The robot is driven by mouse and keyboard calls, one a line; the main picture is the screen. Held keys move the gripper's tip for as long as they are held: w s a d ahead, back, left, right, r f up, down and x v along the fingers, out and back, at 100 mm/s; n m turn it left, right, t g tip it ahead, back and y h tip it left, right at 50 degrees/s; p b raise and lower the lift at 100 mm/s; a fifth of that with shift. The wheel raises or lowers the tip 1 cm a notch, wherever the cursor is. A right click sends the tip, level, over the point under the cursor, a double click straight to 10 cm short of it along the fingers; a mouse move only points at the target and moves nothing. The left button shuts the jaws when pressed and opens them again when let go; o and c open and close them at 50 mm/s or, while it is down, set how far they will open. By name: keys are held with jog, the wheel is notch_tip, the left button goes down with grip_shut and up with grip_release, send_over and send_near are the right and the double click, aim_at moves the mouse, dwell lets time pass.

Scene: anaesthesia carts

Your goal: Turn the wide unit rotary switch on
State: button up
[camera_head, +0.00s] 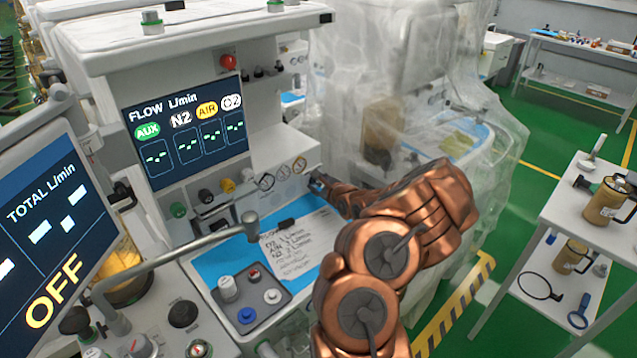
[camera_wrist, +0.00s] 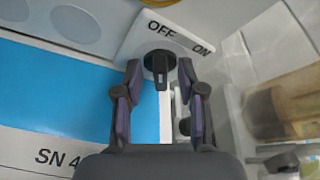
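The rotary switch (camera_wrist: 159,63) is a black knob with a bar handle on a white panel, below the labels OFF and ON in the wrist view. Its bar points down in the picture. My gripper (camera_wrist: 160,82) is open, with one dark finger on each side of the knob. Gaps show between the fingers and the bar. In the head view my gripper (camera_head: 317,183) is at the right end of the front of the wide unit (camera_head: 280,147), which has the FLOW L/min screen (camera_head: 186,130). There the switch cannot be made out.
A blue worktop (camera_head: 222,262) with a paper sheet lies below the panel. A plastic-covered unit (camera_head: 430,95) stands close on the right. A TOTAL L/min screen (camera_head: 45,235) reads OFF at the left. A white table (camera_head: 567,210) stands at the far right, past green floor.

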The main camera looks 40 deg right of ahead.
jog(key=shift+s, duration=0.1)
grip_shut()
dwell(0.3)
jog(key=shift+r+m+y, duration=0.1)
jog(key=shift+m+y, duration=0.2)
jog(key=shift+m, duration=0.1)
jog(key=shift+d+r+m+y, duration=0.1)
jog(key=shift+d+m+y, duration=0.1)
jog(key=shift+m+y, duration=0.25)
jog(key=m+y+p, duration=0.1)
jog(key=p, duration=0.1)
jog(key=m+y+p, duration=0.1)
jog(key=m+p, duration=0.1)
jog(key=p, duration=0.1)
jog(key=shift+d+r+m+g, duration=0.1)
jog(key=shift+d+m+g, duration=0.05)
jog(key=shift+m+g, duration=0.15)
jog(key=shift+d+f+m+y+p, duration=0.2)
jog(key=shift+m+y+p, duration=0.4)
jog(key=shift+m+y, duration=1.05)
jog(key=shift+m, duration=0.5)
